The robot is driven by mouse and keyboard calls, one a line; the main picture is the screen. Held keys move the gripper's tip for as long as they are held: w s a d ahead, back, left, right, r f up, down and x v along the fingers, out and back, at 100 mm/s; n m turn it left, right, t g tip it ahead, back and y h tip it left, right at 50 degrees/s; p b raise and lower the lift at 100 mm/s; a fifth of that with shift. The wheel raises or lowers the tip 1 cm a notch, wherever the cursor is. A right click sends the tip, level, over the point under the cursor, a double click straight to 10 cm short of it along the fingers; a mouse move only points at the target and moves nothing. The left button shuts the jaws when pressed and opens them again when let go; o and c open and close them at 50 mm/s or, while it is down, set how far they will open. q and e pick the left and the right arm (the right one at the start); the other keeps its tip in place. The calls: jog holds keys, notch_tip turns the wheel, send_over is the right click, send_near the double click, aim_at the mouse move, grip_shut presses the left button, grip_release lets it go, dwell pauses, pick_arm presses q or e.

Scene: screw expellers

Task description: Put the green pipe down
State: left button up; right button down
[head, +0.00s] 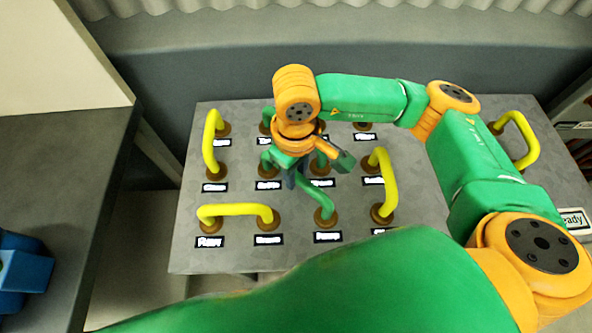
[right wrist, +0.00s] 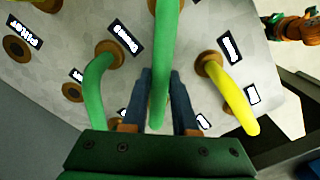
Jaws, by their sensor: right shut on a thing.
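My right gripper (head: 292,178) is over the middle of the labelled panel, with its fingers pointing down. In the right wrist view its two dark fingers (right wrist: 165,105) are shut on a green pipe (right wrist: 163,62), one on each side of it. Another green pipe (right wrist: 93,92) stands to the left in the wrist view. A green and orange arm part, seemingly my left arm (right wrist: 290,27), shows at the top right there; its jaws are unclear.
The grey panel (head: 188,238) has brown sockets with labels. Yellow pipes stand at its left (head: 210,145), lower left (head: 235,210), right of the gripper (head: 380,180) and far right (head: 517,135). A blue object (head: 22,272) lies on the dark table at left.

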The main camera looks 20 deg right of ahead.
jog(key=c, duration=0.7)
grip_release()
jog(key=shift+r+p, duration=0.35)
jog(key=shift+p, duration=0.2)
jog(key=shift+r+b, duration=0.35)
jog(key=shift+b, duration=0.05)
notch_tip(320, 180, up, 11)
jog(key=shift+b, duration=0.4)
